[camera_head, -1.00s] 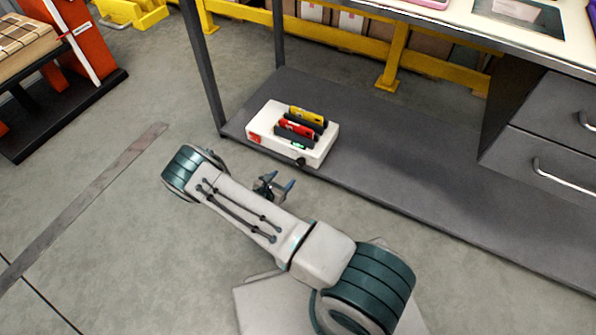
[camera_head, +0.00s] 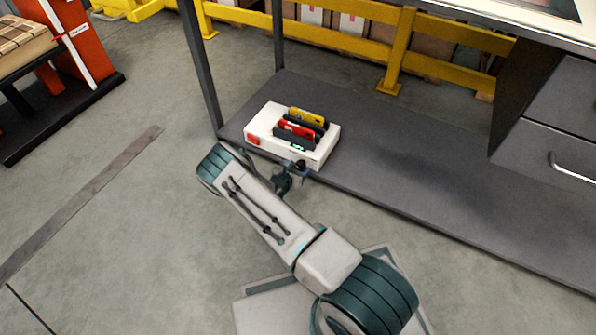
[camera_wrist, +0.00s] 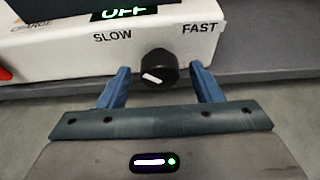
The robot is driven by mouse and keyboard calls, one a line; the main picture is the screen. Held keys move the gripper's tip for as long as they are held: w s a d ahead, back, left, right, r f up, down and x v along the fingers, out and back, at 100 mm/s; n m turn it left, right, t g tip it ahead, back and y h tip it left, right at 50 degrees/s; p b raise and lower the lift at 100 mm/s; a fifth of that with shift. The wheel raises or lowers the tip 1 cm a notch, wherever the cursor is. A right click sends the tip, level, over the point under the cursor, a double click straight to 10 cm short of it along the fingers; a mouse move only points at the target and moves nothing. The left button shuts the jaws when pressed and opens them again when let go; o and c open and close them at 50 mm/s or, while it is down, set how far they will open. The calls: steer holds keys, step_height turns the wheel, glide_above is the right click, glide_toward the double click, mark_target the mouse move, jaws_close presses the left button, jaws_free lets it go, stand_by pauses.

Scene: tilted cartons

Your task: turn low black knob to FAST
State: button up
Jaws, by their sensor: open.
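The black knob (camera_wrist: 158,68) sits on the front face of a white charger box (camera_head: 262,133), seen in the wrist view between the printed labels SLOW on its left and FAST on its right. The white pointer mark on the knob lies low and slants toward the left. My gripper (camera_wrist: 158,82) is open, with one blue finger on each side of the knob; whether either finger touches it cannot be told. In the head view my gripper (camera_head: 292,170) is at the box's front face and partly covers the knob.
The box stands on a dark lower shelf (camera_head: 400,190) near its front left corner. A red tool battery (camera_head: 296,129) and a yellow one (camera_head: 307,116) sit in its top. A grey table leg (camera_head: 201,70) rises at the left. An OFF display (camera_wrist: 130,12) glows above the knob.

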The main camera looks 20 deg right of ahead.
steer(key=shift+w+d, duration=0.1)
steer(key=c, duration=1)
